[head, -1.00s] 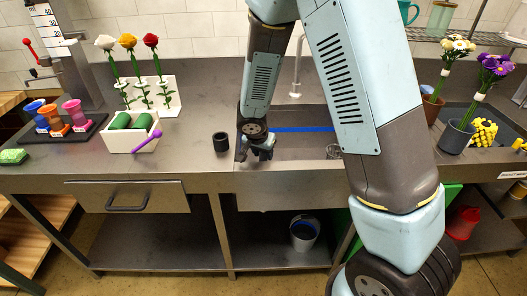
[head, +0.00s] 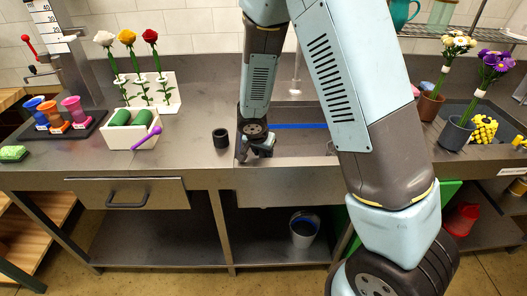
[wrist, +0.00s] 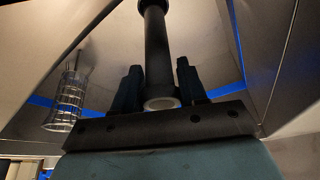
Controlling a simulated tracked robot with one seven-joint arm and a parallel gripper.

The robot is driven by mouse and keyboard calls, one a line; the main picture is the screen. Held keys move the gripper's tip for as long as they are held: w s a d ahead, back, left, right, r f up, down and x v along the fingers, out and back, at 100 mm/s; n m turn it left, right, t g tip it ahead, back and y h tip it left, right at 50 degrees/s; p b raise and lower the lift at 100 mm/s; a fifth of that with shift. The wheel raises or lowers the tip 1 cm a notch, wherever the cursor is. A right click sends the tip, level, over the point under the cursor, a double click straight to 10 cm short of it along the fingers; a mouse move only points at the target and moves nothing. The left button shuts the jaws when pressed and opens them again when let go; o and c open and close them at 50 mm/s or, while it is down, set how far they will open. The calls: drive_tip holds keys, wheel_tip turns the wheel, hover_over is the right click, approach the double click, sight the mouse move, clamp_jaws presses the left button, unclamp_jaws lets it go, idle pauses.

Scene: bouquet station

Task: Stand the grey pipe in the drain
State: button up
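The grey pipe (wrist: 157,55) is a dark, slim tube in the wrist view. Its near end, with a pale rim, lies between my gripper's fingers (wrist: 160,85). The fingers sit close against both sides of the tube. Its far end runs out at the top edge, where a wider dark collar shows; whether this belongs to the pipe or the drain I cannot tell. In the head view, my gripper (head: 261,148) is low over the left part of the sink. The sink's front wall hides what is below it, and the drain is not clearly seen.
A short black cylinder (head: 221,138) stands on the counter left of the sink. A white planter with green rolls (head: 131,131) stands further left. Flowers in a dark pot (head: 456,134) stand right of the sink.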

drive_tip(key=o, duration=0.5)
drive_tip(key=shift+o, duration=0.2)
drive_tip(key=v, duration=1.3)
drive_tip(key=shift+r, duration=0.3)
drive_tip(key=shift+s+a, duration=0.1)
drive_tip(key=s+d+r+n, duration=0.1)
drive_tip(key=s+d+r, duration=0.2)
drive_tip(key=d+r, duration=0.4)
drive_tip(key=s+d+r+n, duration=0.1)
drive_tip(key=s+d+r, duration=0.2)
drive_tip(key=d+r, duration=0.4)
drive_tip(key=s+d+r+n+y, duration=0.1)
drive_tip(key=s+d+r, duration=0.2)
drive_tip(key=s, duration=0.4)
drive_tip(key=s+d+r+n+t+y, duration=0.1)
drive_tip(key=s+d+r, duration=0.3)
drive_tip(key=s, duration=0.4)
drive_tip(key=shift+r+n+t, duration=0.3)
drive_tip(key=shift+r+n, duration=0.3)
drive_tip(key=shift+n, duration=0.1)
